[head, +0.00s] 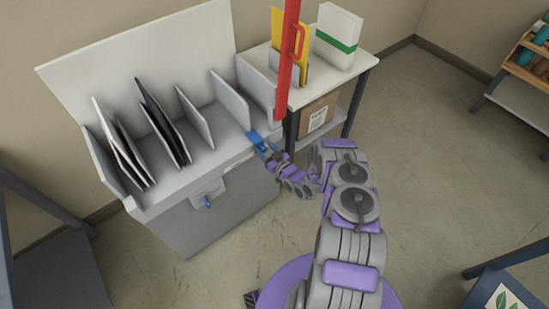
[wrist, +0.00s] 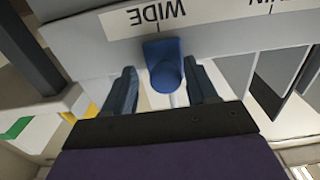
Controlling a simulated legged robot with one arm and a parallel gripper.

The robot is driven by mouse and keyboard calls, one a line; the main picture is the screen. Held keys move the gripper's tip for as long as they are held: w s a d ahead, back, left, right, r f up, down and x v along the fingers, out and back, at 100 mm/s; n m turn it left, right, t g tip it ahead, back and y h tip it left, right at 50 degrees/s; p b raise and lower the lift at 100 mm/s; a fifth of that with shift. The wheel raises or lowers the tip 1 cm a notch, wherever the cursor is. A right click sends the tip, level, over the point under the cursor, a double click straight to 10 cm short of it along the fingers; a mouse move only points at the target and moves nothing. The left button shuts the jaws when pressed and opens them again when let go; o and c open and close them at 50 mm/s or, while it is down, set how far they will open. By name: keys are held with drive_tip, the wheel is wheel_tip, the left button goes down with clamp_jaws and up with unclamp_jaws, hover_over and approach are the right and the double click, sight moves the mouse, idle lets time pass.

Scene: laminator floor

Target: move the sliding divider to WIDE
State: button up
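The sorter (head: 185,165) is a pale grey bin unit with upright dividers. The blue knob (wrist: 164,68) of the sliding divider shows in the wrist view, at the WIDE label (wrist: 150,16), which appears upside down. In the head view the blue knob (head: 256,138) is at the right part of the sorter's front edge. My gripper (head: 267,150) is at this knob. In the wrist view my gripper (wrist: 160,78) is open, with one finger on either side of the knob and visible gaps between. The divider panel (head: 230,100) near the knob stands upright.
Dark and white folders (head: 160,125) stand in the left slots. A second blue handle (head: 208,202) is on the sorter's lower front.

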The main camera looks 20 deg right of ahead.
drive_tip(key=p+v, duration=0.3)
drive_tip(key=v, duration=1.4)
drive_tip(key=shift+a, duration=0.15)
